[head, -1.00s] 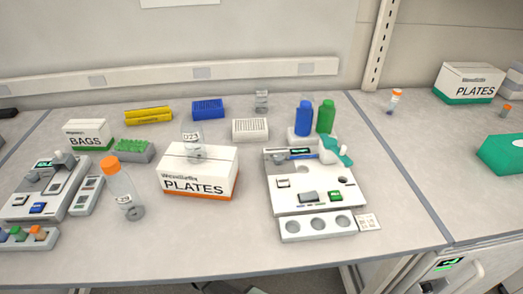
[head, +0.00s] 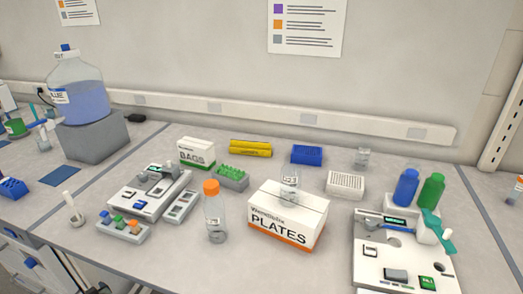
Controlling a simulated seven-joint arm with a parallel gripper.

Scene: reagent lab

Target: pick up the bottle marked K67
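No marking K67 is readable on any bottle. A clear bottle with an orange cap (head: 214,216) stands upright on the bench left of the PLATES box; no lettering on it is readable. A clear labelled vessel (head: 290,182) shows at the top of that box; its label looked like "D23" or "U23" earlier and is too small now. A blue bottle (head: 406,188) and a green bottle (head: 431,190) stand side by side at the right, their markings not visible. A large carboy (head: 80,95) of blue liquid stands at the far left. My gripper is not in view.
The PLATES box (head: 287,217) stands mid-bench. A BAGS box (head: 197,153), green rack (head: 232,176), yellow item (head: 250,149), blue rack (head: 307,154) and white rack (head: 345,185) stand behind. Instruments flank them, left (head: 150,192) and right (head: 385,255). The front bench around the orange-capped bottle is mostly clear.

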